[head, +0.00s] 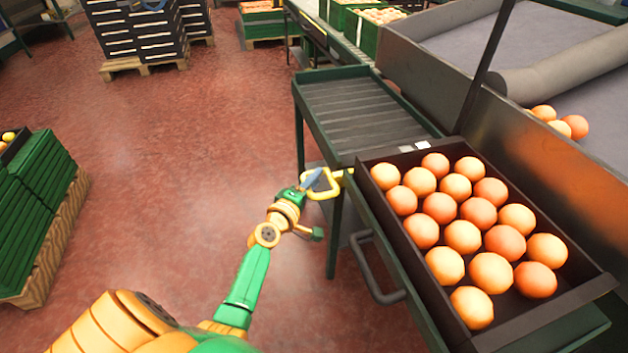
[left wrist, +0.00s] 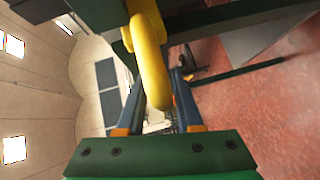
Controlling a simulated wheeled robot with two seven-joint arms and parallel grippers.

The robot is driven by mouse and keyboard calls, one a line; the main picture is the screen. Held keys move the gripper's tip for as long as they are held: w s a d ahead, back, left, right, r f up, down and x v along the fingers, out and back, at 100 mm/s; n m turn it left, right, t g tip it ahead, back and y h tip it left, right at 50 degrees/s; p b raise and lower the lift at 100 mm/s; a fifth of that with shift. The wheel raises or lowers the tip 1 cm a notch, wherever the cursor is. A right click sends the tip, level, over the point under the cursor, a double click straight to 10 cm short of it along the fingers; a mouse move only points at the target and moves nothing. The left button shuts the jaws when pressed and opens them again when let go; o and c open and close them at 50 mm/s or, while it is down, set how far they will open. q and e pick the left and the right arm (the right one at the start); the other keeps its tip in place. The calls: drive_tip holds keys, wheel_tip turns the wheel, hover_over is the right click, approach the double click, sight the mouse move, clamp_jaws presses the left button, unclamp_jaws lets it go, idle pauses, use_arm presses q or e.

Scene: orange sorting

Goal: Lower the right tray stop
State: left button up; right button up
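The yellow loop handle of a tray stop (head: 326,184) sticks out from the roller table's side, by the far left corner of the dark tray (head: 568,283). My left gripper (head: 313,180) is at this handle, its fingers pointing towards it. In the left wrist view the yellow handle (left wrist: 151,62) reaches down between the two blue-grey fingers of my left gripper (left wrist: 160,108). The fingers are apart, with a gap seen on each side of the handle. Contact cannot be told. The rest of the stop is largely hidden by the tray and table edge. My right gripper is not in view.
The tray holds several oranges. Bare rollers (head: 360,107) lie beyond it. A grey bar handle (head: 376,272) juts from the table's near side. Green crates (head: 38,185) stand on a pallet at left. Red floor (head: 180,170) between is clear.

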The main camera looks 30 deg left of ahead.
use_arm(q)
drive_tip(key=shift+o, duration=1.2)
drive_tip(key=shift+s+f, duration=0.15)
drive_tip(key=shift+f, duration=0.4)
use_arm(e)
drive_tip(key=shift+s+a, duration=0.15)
use_arm(q)
drive_tip(key=shift+r, duration=0.15)
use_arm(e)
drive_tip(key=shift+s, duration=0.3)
use_arm(q)
drive_tip(key=s+r+p, duration=0.1)
drive_tip(key=s, duration=0.5)
drive_tip(key=shift+s+d, duration=0.3)
drive_tip(key=shift+s, duration=0.05)
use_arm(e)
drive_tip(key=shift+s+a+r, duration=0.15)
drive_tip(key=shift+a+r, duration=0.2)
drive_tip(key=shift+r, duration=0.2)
